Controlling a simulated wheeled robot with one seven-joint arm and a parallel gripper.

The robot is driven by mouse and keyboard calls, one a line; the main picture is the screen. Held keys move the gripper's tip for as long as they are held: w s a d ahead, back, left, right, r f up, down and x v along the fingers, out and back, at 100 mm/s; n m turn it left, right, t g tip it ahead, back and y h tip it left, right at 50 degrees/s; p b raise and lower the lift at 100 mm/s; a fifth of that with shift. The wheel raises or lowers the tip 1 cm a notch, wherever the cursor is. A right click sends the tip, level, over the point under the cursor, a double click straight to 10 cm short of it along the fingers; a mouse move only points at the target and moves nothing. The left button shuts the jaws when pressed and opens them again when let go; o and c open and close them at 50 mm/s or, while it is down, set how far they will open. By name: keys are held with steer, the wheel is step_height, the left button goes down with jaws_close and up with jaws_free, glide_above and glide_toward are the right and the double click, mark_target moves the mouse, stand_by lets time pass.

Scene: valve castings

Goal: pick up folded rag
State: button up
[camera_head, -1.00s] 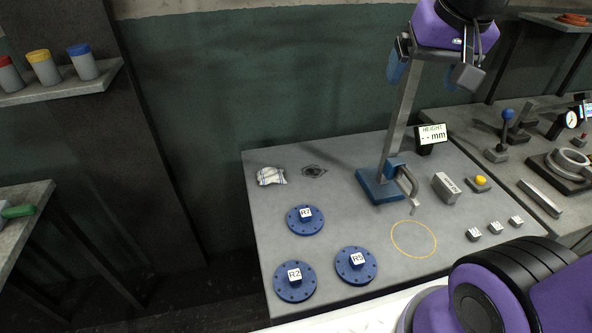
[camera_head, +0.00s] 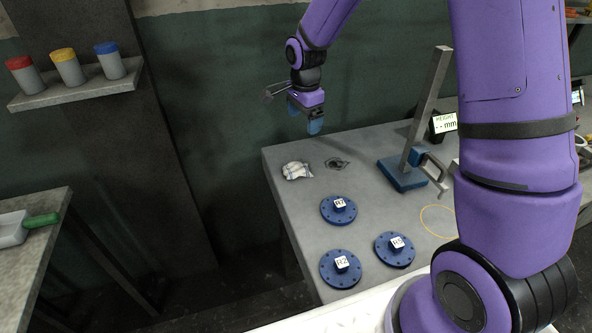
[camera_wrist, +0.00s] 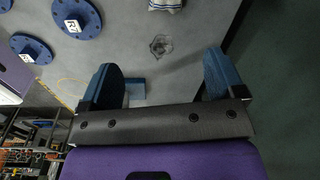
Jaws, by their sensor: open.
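The folded rag (camera_head: 297,171) is a small whitish cloth with darker stripes, lying at the back left of the grey table. In the wrist view the rag (camera_wrist: 165,4) shows at the top edge, partly cut off. My gripper (camera_head: 305,117) is above the back of the table, higher than the rag and apart from it. In the wrist view my gripper (camera_wrist: 163,75) has its two blue fingers spread wide with nothing between them.
A dark stain (camera_head: 337,163) lies right of the rag. Blue flanges R7 (camera_head: 338,209), R2 (camera_head: 340,268) and R5 (camera_head: 394,249) stand nearer the front. A height gauge (camera_head: 402,174) with a tall post rises to the right. The wall is close behind.

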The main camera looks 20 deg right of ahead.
mark_target(296, 166)
steer(key=w+f+m, duration=0.1)
steer(key=f, duration=0.5)
steer(key=w+f+m, duration=0.1)
steer(key=f, duration=0.6)
steer(key=w+a+f, duration=0.1)
steer(key=f, duration=0.5)
steer(key=shift+a+f+m+g, duration=0.1)
steer(key=shift+f+m+g, duration=0.25)
steer(key=shift+m+g, duration=0.05)
steer(key=c, duration=1)
steer(key=shift+r, duration=0.8)
step_height(296, 166, up, 2)
steer(key=shift+s+r, duration=0.1)
steer(key=shift+r, duration=0.05)
steer(key=s+d, duration=0.7)
steer(key=s+d+r, duration=0.1)
steer(key=s+d, duration=0.3)
steer(key=shift+s+d, duration=0.1)
